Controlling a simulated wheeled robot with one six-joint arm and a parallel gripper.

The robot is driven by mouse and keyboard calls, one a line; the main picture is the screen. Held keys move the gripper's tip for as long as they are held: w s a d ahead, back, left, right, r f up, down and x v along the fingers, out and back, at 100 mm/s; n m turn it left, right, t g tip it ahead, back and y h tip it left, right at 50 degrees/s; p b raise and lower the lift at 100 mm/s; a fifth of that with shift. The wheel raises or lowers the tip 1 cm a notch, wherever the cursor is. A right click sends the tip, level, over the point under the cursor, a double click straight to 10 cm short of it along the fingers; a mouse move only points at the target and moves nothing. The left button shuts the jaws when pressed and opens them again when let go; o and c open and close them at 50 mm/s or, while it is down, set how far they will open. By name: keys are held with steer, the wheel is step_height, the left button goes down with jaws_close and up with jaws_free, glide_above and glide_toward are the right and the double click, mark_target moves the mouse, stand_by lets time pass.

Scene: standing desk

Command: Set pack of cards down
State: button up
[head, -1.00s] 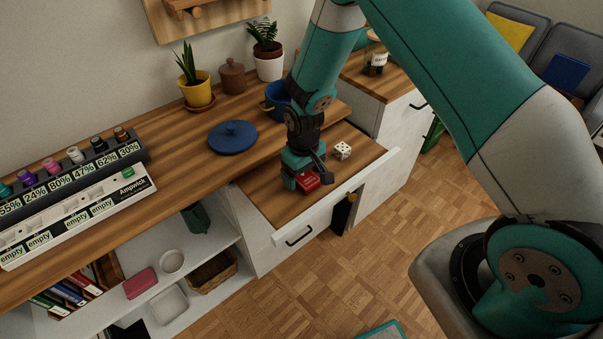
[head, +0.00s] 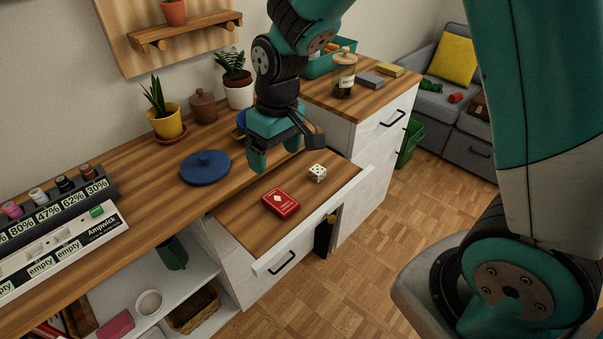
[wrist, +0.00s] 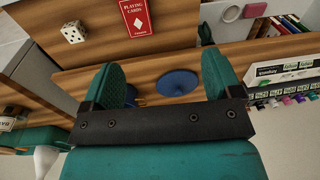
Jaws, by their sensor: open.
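The red pack of cards (head: 281,203) lies flat on the wooden surface of the pulled-out drawer (head: 243,222). It also shows at the top of the wrist view (wrist: 137,16), with its printed face up. My gripper (head: 277,160) is open and empty, raised above and behind the pack, apart from it. In the wrist view, its two teal fingers (wrist: 166,82) are spread with nothing between them.
A white die (head: 317,172) sits on the drawer surface right of the pack. A blue lid (head: 205,168) lies on the desk to the left. Potted plants (head: 166,119) stand at the back. The drawer surface left of the pack is bare.

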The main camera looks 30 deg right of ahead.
steer(key=s+a+r+n+y, duration=0.1)
steer(key=s+r, duration=0.5)
steer(key=s, duration=0.4)
steer(key=s+a+r+n+y, duration=0.1)
steer(key=s+a+r+y, duration=0.1)
steer(key=s+r, duration=0.4)
steer(key=s, duration=0.4)
steer(key=shift+a+n, duration=0.2)
steer(key=shift+n, duration=0.2)
